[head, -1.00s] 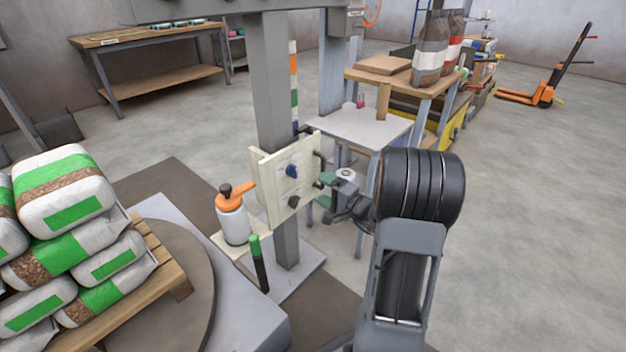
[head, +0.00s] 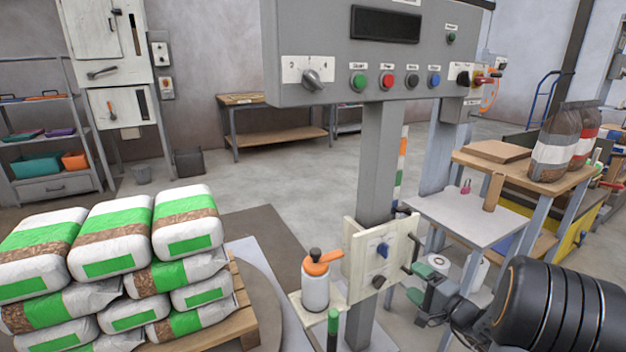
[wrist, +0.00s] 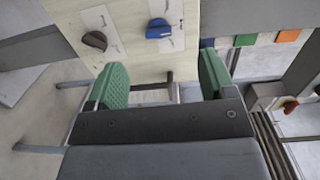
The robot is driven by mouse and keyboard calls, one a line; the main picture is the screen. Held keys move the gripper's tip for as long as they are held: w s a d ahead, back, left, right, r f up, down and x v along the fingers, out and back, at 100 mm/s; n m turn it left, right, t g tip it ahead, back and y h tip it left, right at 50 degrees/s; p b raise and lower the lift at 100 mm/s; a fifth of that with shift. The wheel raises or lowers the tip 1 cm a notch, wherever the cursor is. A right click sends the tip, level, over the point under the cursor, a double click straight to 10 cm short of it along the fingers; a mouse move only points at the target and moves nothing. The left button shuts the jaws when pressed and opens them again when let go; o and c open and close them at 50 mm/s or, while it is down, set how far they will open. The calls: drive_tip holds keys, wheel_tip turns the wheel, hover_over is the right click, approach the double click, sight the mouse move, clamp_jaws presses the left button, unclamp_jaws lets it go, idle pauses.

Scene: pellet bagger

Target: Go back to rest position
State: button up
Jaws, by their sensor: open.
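My gripper (head: 424,281) is in front of the cream panel (head: 366,262) on the grey post, to the panel's right in the head view. In the wrist view my gripper (wrist: 160,86) shows its two green fingers apart with nothing held between them. The cream panel (wrist: 125,45) fills the upper middle of that view, with a blue knob (wrist: 158,28) and a dark knob (wrist: 95,40). A dark bar lies beyond the gap between the fingers. Whether the fingers touch anything is not clear.
An orange-topped bottle (head: 316,285) and a green-tipped marker (head: 333,325) stand beside the panel. A control box (head: 365,50) hangs above. A pallet (head: 245,305) of bags is at left. A white table (head: 468,222) stands behind my arm.

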drive_tip(key=s+a+r+n+g+y+p, duration=0.1)
drive_tip(key=s+a+r+n+g+p, duration=0.4)
drive_tip(key=a+r+p, duration=0.5)
drive_tip(key=s+a+r+n+g+p, duration=0.4)
drive_tip(key=s+a+r+g+p, duration=0.3)
drive_tip(key=r+p, duration=0.4)
drive_tip(key=s+d+r+n+h+p, duration=0.1)
drive_tip(key=s+r+n+h+p, duration=0.1)
drive_tip(key=r+h+p, duration=0.2)
drive_tip(key=s+r+n+h+p, duration=0.1)
drive_tip(key=s+r+h+p, duration=0.2)
drive_tip(key=r+p, duration=0.8)
wheel_tip(320, 180, up, 4)
drive_tip(key=shift+s+d+r+n+h, duration=0.3)
drive_tip(key=shift+d+n+h, duration=0.1)
drive_tip(key=shift+h, duration=0.4)
